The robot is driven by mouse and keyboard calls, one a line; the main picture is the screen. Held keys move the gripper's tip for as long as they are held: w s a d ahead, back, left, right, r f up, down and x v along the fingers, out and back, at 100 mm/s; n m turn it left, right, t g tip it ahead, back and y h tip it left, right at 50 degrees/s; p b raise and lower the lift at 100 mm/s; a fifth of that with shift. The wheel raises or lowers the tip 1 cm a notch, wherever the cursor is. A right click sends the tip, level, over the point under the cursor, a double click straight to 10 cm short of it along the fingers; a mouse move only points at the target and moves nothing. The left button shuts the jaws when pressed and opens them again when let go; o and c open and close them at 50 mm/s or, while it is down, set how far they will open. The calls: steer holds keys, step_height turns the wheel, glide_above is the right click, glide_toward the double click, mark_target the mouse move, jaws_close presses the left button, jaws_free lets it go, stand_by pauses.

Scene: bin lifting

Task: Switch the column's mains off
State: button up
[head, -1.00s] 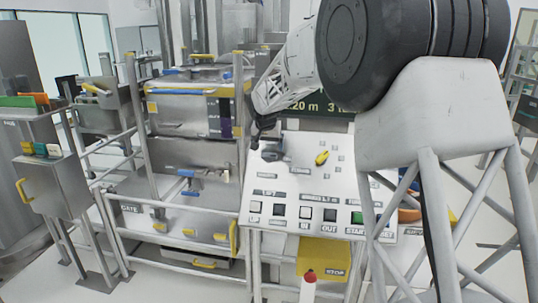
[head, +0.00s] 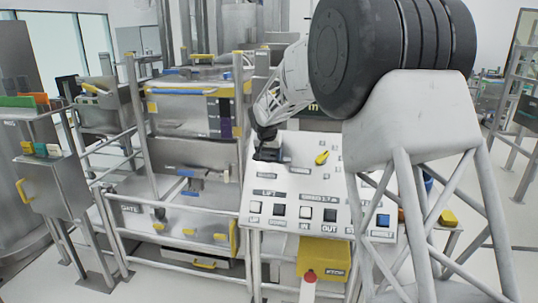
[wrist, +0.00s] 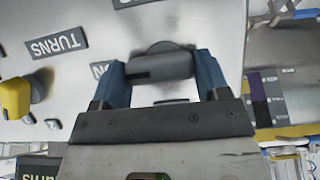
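The sloped white control panel (head: 290,180) stands in the middle of the head view. A grey switch handle (wrist: 160,66) on a round base shows in the wrist view, with a partly hidden label ending in N by my left finger. My gripper (wrist: 162,80) has its blue fingers around the handle, one at each end, and they appear to touch it. In the head view my gripper (head: 268,150) is down at the upper left of the panel and hides the handle. The display (head: 315,107) behind is mostly hidden by my arm.
A yellow knob (head: 322,158) sits right of my gripper; it also shows in the wrist view (wrist: 17,97). A row of buttons lies lower, with a blue one (head: 382,221) at the right. A yellow stop box (head: 325,257) with a red button hangs below.

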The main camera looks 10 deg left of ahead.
steer(key=c, duration=0.4)
steer(key=shift+c, duration=0.2)
steer(key=shift+n, duration=0.3)
steer(key=n+h, duration=0.1)
steer(key=n, duration=0.1)
steer(key=shift+a+n+h, duration=0.2)
steer(key=shift+n+h, duration=0.1)
steer(key=shift+h, duration=0.1)
steer(key=n+t+h, duration=0.1)
steer(key=n, duration=0.1)
steer(key=shift+a+n+h, duration=0.15)
steer(key=shift+n+h, duration=0.15)
steer(key=shift+n, duration=0.1)
steer(key=n+h, duration=0.1)
steer(key=n, duration=0.1)
steer(key=n+t, duration=0.1)
steer(key=n, duration=0.1)
steer(key=shift+s+a+n+t+h, duration=0.1)
steer(key=shift+a+n+t+h, duration=0.1)
steer(key=shift+n+t+h, duration=0.15)
steer(key=n+t, duration=0.1)
steer(key=n, duration=0.1)
steer(key=n+t+h, duration=0.1)
steer(key=n, duration=0.1)
steer(key=shift+a+f+n, duration=0.1)
steer(key=shift+f+n, duration=0.1)
steer(key=shift+n, duration=0.15)
